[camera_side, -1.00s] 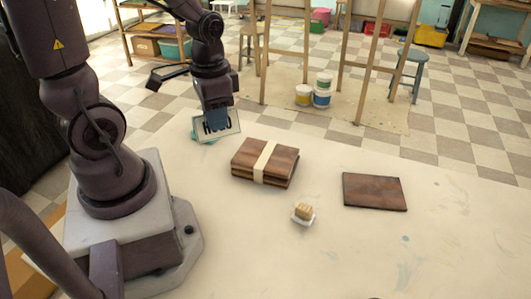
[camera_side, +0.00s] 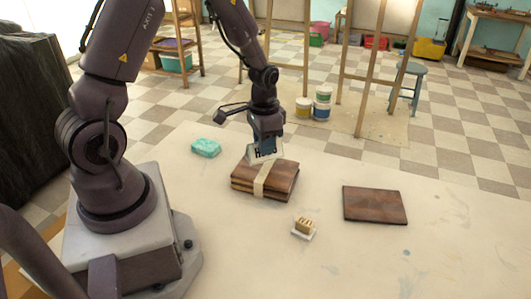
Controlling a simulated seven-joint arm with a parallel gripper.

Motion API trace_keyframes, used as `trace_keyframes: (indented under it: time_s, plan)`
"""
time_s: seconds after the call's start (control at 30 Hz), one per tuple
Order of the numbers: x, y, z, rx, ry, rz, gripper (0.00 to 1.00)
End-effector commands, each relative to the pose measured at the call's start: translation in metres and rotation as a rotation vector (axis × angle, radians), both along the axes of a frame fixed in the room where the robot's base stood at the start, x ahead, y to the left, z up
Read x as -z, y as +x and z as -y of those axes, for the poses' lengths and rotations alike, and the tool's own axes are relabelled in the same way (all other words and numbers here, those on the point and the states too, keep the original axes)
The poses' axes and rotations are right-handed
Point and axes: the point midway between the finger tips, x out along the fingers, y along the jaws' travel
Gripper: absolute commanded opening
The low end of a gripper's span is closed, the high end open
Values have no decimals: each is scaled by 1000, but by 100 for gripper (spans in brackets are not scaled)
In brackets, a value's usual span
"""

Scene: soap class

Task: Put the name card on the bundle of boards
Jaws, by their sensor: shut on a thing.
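My gripper (camera_side: 265,144) is shut on the name card (camera_side: 264,155), a small pale card with dark lettering. The gripper partly covers the card's upper part. It holds the card upright, slightly tilted, at the far edge of the bundle of boards (camera_side: 282,183). The bundle is a stack of dark brown boards with a cream band around its middle. The card overlaps the bundle's far edge in the picture; I cannot tell whether they touch.
A teal block (camera_side: 206,148) lies left of the bundle. A single brown board (camera_side: 375,205) lies to the right. A small tan soap block on a white dish (camera_side: 303,235) stands in front. The table's near right is clear. Paint buckets (camera_side: 322,106) stand on the floor behind.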

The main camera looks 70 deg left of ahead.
Motion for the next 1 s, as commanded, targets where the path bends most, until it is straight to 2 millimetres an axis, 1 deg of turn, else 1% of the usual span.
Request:
trace_keyframes:
  time_s: [0.07, 0.1, 0.2, 0.27, 0.63, 0.67, 0.7, 0.77, 1.0]
  plan:
    - [9, 5, -2, 0, -1, -3, 1]
    - [16, 4, -1, 0, -2, -5, 1]
    - [29, 4, -1, 0, -1, -4, 1]
    - [34, 4, -1, 0, -1, -3, 1]
    - [38, 4, -2, 0, 0, -1, 1]
    - [38, 4, -2, 0, 0, -1, 27]
    - [38, 4, -2, 0, 0, 0, 36]
    - [38, 4, -2, 0, 0, 0, 49]
    - [37, 4, -2, 0, 0, 0, 49]
